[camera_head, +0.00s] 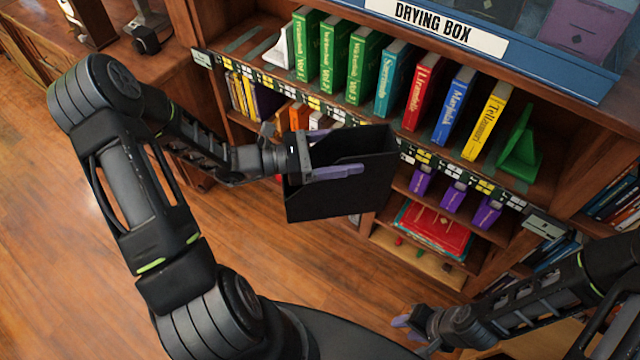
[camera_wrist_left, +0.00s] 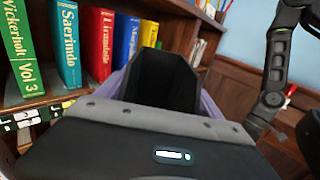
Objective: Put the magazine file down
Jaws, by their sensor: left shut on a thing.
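The black magazine file (camera_head: 345,190) hangs in the air in front of the bookcase, below the row of upright books. My left gripper (camera_head: 335,172) is shut on the magazine file at its left part, with a purple finger lying across its near face. In the left wrist view the magazine file (camera_wrist_left: 160,82) sits between the purple fingers, its hollow inside showing dark and empty. My right gripper (camera_head: 405,322) is low at the bottom right of the head view, apart from everything; its finger gap is too small to tell.
Upright books, such as the red book (camera_head: 423,92), stand on the upper shelf with a white bookend (camera_head: 285,48) and a green bookend (camera_head: 520,150). A red flat box (camera_head: 432,230) lies on a lower shelf. A blue drying box (camera_head: 560,60) sits on top. Wooden floor (camera_head: 90,220) is open at left.

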